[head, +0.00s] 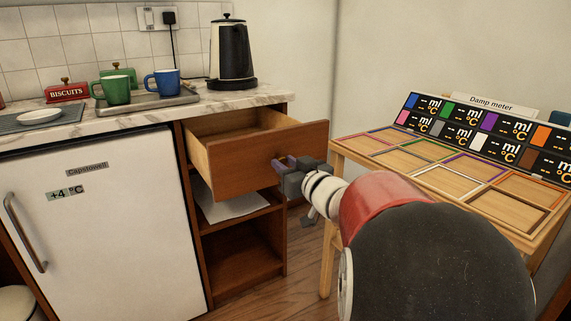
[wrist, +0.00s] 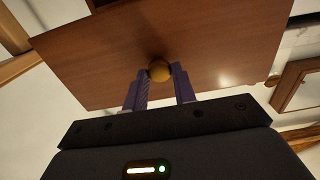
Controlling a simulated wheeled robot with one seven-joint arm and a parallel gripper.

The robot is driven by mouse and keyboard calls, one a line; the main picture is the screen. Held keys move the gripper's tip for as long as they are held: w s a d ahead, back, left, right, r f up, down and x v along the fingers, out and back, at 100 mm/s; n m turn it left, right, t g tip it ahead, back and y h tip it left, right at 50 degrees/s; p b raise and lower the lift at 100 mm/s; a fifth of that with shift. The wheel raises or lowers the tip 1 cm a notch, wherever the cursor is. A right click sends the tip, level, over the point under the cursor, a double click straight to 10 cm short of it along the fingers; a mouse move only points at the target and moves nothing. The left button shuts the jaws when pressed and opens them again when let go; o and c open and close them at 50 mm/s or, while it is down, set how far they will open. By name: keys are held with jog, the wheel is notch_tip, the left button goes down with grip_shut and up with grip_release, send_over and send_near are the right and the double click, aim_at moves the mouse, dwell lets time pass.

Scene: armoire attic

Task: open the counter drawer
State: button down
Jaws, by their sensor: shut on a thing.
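The counter drawer (head: 257,160) is pulled out from the wooden cabinet under the marble counter, and its inside looks empty in the part I can see. Its brown front panel also fills the upper part of the wrist view (wrist: 215,50). My gripper (head: 285,164) is at the drawer front. In the head view the knob is mostly hidden by the fingers.
A white fridge (head: 100,230) stands left of the cabinet. A wooden table (head: 400,165) with coloured frames and a damp meter board stands close right of my arm. A kettle (head: 232,55), a green mug (head: 116,90) and a blue mug (head: 165,82) stand on the counter (head: 80,128).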

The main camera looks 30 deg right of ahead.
jog(key=c, duration=1.2)
grip_release()
jog(key=shift+o, duration=0.2)
jog(key=shift+s, duration=0.1)
jog(key=s, duration=0.7)
jog(key=shift+s, duration=0.3)
jog(key=shift+d+p, duration=0.1)
jog(key=shift+p, duration=0.2)
jog(key=s+a+f+g+p, duration=0.1)
jog(key=s+a+f+g, duration=0.3)
jog(key=s+a+g, duration=0.2)
jog(key=s+a+f+g+p, duration=0.2)
jog(key=s+a+f+g, duration=0.2)
jog(key=s+a, duration=0.7)
jog(key=shift+s+a+f+g+h, duration=0.2)
jog(key=shift+a+g+h, duration=0.1)
jog(key=shift+a+g, duration=0.8)
